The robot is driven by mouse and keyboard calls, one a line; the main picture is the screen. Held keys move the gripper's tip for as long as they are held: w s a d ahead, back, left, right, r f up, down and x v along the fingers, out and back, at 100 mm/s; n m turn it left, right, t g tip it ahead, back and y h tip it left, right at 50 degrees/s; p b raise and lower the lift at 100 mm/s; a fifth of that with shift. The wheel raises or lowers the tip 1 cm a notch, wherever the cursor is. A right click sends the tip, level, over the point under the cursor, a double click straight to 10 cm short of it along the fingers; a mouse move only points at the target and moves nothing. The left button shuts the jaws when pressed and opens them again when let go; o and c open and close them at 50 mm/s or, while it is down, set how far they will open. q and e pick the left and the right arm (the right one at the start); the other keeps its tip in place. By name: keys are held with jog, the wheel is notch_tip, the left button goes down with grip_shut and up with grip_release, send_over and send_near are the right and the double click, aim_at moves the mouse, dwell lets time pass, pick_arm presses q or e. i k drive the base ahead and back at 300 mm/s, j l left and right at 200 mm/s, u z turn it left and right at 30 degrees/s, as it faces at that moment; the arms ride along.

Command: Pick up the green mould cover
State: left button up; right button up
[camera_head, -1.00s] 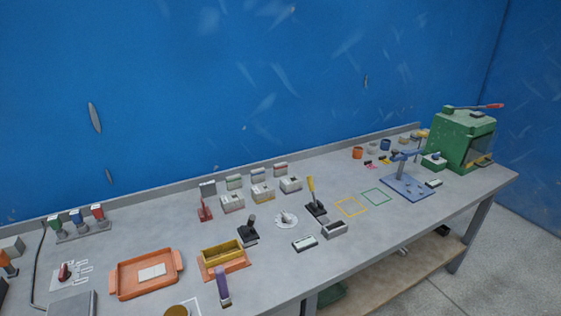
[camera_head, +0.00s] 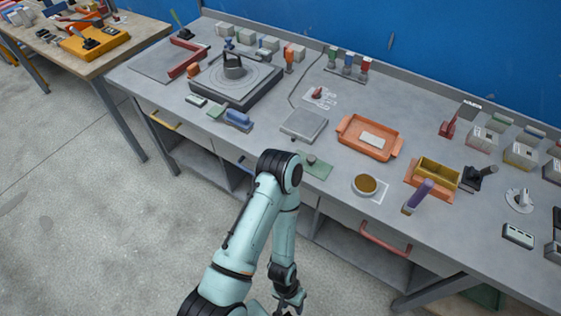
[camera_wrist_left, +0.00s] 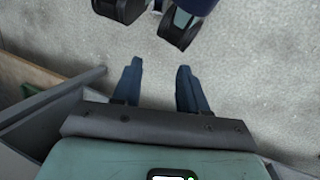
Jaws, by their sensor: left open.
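A small green plate (camera_head: 318,168) with a grey knob on it lies near the front edge of the bench in the head view. It may be the mould cover. My arm's elbow is beside it and may hide part of its left side. My left gripper (camera_head: 290,301) hangs low in front of the bench, below the worktop and well apart from the plate. In the left wrist view its two fingers (camera_wrist_left: 160,75) are spread, with only grey floor between them. The plate does not show in the wrist view. My right gripper is not in view.
An orange tray (camera_head: 344,136) holding a pale block stands behind the plate. A brown-filled bowl (camera_head: 366,185) and a yellow mould box (camera_head: 437,174) are to the right. A grey flat box (camera_head: 304,126) lies behind. A red drawer handle (camera_head: 386,242) sticks out below the worktop.

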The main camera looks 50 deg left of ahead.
aim_at(313, 166)
jog(key=u, duration=1.35)
jog(key=i+j, duration=0.1)
jog(key=j+z, duration=0.05)
jog(key=j, duration=0.05)
